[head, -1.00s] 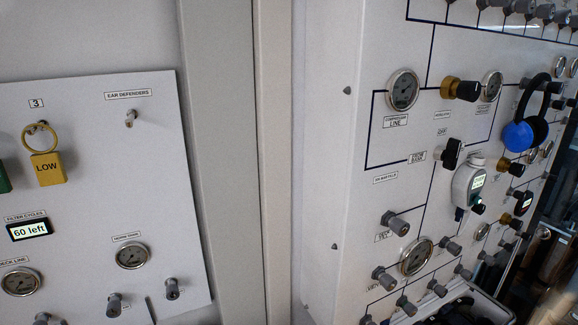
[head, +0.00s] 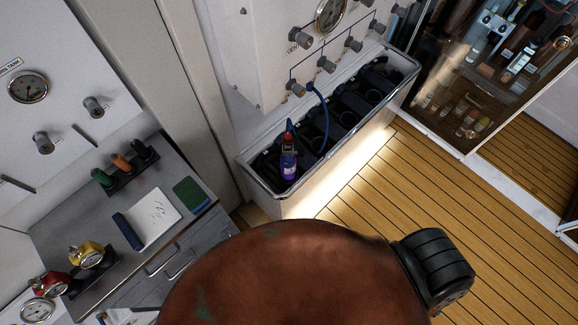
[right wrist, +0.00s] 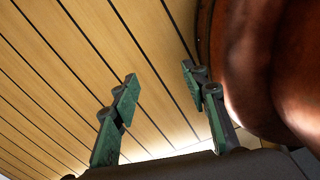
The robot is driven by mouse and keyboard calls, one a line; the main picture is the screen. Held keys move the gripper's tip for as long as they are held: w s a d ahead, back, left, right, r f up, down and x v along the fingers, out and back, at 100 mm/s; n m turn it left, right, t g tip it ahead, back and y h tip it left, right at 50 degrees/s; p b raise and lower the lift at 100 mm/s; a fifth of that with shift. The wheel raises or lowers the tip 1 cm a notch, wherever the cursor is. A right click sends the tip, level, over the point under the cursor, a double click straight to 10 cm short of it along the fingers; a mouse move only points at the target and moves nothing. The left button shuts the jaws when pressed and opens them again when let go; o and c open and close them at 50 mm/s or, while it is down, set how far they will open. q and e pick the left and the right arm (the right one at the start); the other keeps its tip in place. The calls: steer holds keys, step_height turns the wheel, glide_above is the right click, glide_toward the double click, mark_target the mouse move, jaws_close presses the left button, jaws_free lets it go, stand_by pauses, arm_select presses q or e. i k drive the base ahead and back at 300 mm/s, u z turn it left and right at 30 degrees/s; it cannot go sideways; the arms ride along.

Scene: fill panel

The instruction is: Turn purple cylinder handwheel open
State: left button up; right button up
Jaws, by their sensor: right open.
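The purple cylinder (head: 289,166) stands upright at the near left end of a long rack of dark slots, low in front of the white panel. Its upper part shows red and dark pieces with a blue tip; the handwheel is too small to make out clearly. My right gripper (right wrist: 160,80) shows only in the right wrist view. Its two green-and-dark fingers are apart with nothing between them, over the wooden floor. The cylinder is not in the wrist view. My left gripper is not in view.
The rack (head: 259,182) has a pale metal rim and mostly dark slots. A blue hose (head: 324,112) runs from a panel valve (head: 296,88) down into it. A grey counter (head: 60,233) with a notebook (head: 152,217) stands left. The wooden floor (head: 370,190) right of the rack is clear.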

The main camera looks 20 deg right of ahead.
mark_target(300, 153)
steer(key=u, duration=1.1)
steer(key=k, duration=1)
steer(key=z, duration=1.35)
